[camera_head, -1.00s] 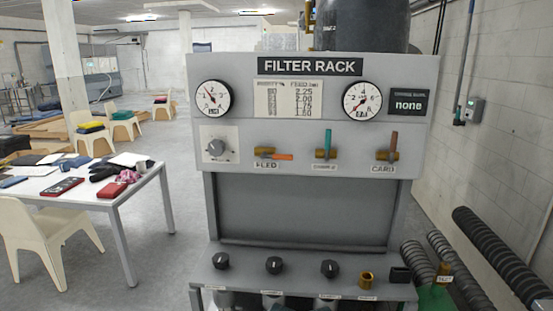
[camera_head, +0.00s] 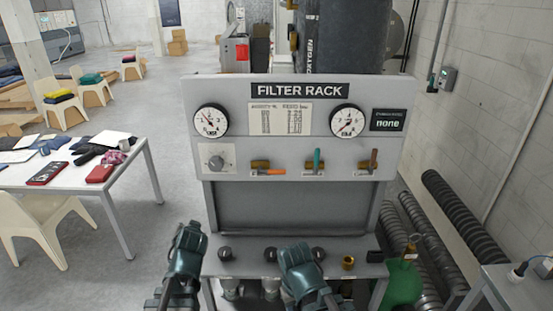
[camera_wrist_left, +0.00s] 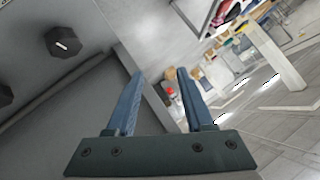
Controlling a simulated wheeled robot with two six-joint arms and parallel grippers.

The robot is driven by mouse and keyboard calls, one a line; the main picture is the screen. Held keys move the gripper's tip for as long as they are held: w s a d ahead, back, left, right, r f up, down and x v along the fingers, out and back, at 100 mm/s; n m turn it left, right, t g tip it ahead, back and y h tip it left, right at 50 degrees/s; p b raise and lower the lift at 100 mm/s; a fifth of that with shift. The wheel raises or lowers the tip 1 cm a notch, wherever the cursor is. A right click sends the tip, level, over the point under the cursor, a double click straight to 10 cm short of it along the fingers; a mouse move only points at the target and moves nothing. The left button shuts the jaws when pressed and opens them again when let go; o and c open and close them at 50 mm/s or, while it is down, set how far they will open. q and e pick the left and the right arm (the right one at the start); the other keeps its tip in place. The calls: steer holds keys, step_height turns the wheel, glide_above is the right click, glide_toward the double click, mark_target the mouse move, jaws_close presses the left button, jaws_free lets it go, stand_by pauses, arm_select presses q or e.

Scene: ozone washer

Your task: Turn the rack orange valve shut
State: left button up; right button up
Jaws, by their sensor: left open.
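The orange valve is on the filter rack (camera_head: 398,95), under the left gauge side. Its orange handle (camera_head: 273,172) lies about level, pointing right from a brass body (camera_head: 260,164). A green-handled valve (camera_head: 316,157) and a brown-handled valve (camera_head: 374,157) sit to its right, handles upright. My left gripper (camera_head: 192,230) is below and left of the orange valve, apart from it. In the left wrist view its two fingers (camera_wrist_left: 157,88) are spread with nothing between them. My right gripper (camera_head: 295,250) is low, in front of the rack's shelf; its fingers are not clear.
Black knobs (camera_head: 225,254) line the rack's low shelf; one dark knob shows in the left wrist view (camera_wrist_left: 64,42). A white table (camera_head: 130,166) with a chair (camera_head: 38,232) stands left. Ribbed hoses (camera_head: 460,215) and a small table (camera_head: 495,292) stand right. Open floor lies left of the rack.

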arm_select(q)
steer(key=w+d+r+m+t+h, duration=0.2)
steer(key=r+m+t, duration=0.25)
steer(key=r, duration=0.25)
steer(key=w+d+r+m+t+h, duration=0.1)
steer(key=w+r+m+t+h, duration=0.1)
steer(key=r+m+t, duration=0.4)
steer(key=m+g+h+p, duration=0.2)
steer(key=m+g+h, duration=0.5)
steer(key=m+h, duration=0.8)
glide_toward(274, 174)
steer(key=shift+m+y, duration=0.25)
steer(key=shift+y, duration=0.05)
steer(key=x, duration=1.1)
steer(key=shift+d+r, duration=0.15)
jaws_close()
